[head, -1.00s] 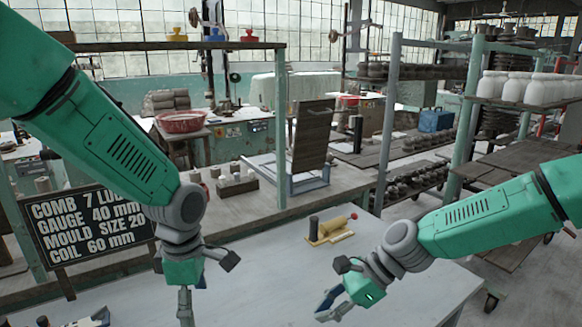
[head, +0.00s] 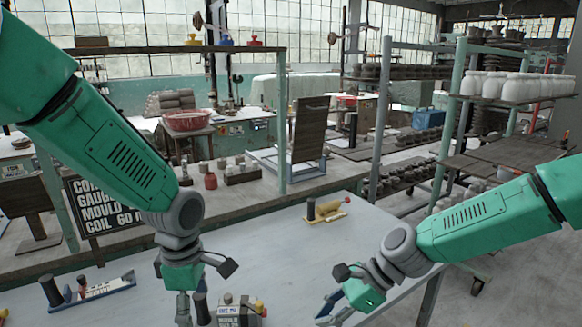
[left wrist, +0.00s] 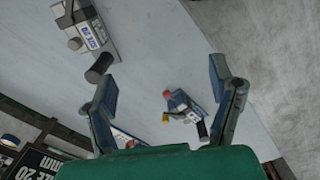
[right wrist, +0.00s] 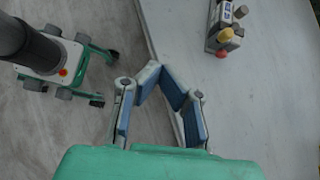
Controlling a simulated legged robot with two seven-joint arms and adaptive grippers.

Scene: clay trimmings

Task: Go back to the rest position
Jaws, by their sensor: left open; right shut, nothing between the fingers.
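My left gripper (head: 183,308) hangs over the near part of the pale worktable (head: 270,255), pointing down. In the left wrist view its two fingers (left wrist: 163,75) are spread wide with nothing between them. My right gripper (head: 334,308) is over the table's near right edge, low in the head view. In the right wrist view its fingers (right wrist: 160,75) are angled together and hold nothing. Both arms are bent, with the hands in front of me.
On the table are a grey labelled block (head: 238,314), partly hidden near my left gripper, a blue-and-white tool (head: 95,291) and a yellow tool (head: 326,211). A sign (head: 95,222) stands behind at left. A wheeled rack (head: 462,165) stands at right, with open floor before it.

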